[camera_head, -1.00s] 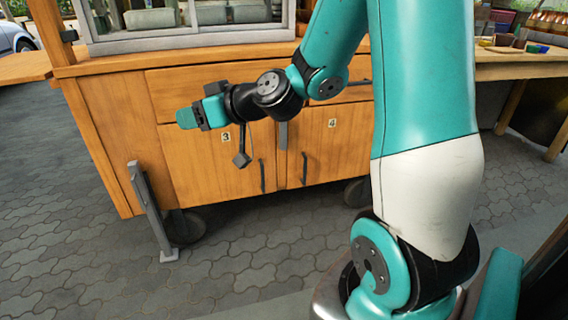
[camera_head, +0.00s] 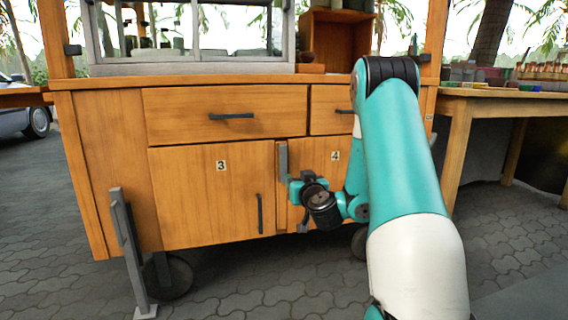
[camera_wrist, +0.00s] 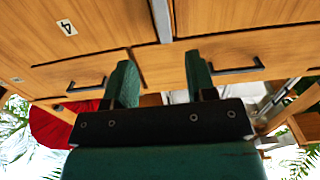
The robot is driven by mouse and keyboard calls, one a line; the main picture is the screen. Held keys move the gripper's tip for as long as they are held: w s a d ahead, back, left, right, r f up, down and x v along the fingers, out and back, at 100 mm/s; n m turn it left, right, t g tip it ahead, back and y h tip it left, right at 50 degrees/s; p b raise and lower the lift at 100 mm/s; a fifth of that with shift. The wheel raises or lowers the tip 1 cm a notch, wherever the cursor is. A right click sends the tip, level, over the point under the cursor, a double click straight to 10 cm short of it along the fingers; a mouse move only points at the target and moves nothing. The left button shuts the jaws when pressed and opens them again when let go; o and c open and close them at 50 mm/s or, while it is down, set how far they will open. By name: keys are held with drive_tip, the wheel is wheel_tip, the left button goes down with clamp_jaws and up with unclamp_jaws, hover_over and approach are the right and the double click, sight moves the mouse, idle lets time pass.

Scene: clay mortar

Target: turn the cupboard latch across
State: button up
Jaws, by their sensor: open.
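The cupboard latch (camera_head: 283,160) is a grey bar standing upright at the seam between door 3 (camera_head: 200,195) and door 4 (camera_head: 325,155). In the wrist view, which is upside down, the latch (camera_wrist: 161,20) runs in from the top edge, beyond my fingertips. My gripper (camera_head: 291,185) is close to the lower part of the latch in the head view; I cannot tell if it touches. In the wrist view my gripper (camera_wrist: 160,75) is open, with two green fingers apart and nothing between them. My wrist hides part of door 4.
A dark door handle (camera_head: 260,213) stands upright on door 3. Drawers with bar handles (camera_head: 231,116) lie above the doors. A grey post (camera_head: 130,250) stands at the cart's left front. A wooden table (camera_head: 470,105) is at the right. The paving in front is mostly open.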

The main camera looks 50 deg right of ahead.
sight(284, 164)
drive_tip(key=p+x, duration=1.1)
drive_tip(key=x, duration=0.2)
drive_tip(key=shift+w+p, duration=0.35)
drive_tip(key=shift+w, duration=0.1)
drive_tip(key=shift+w+d, duration=0.4)
drive_tip(key=shift+w, duration=0.05)
drive_tip(key=c, duration=0.9)
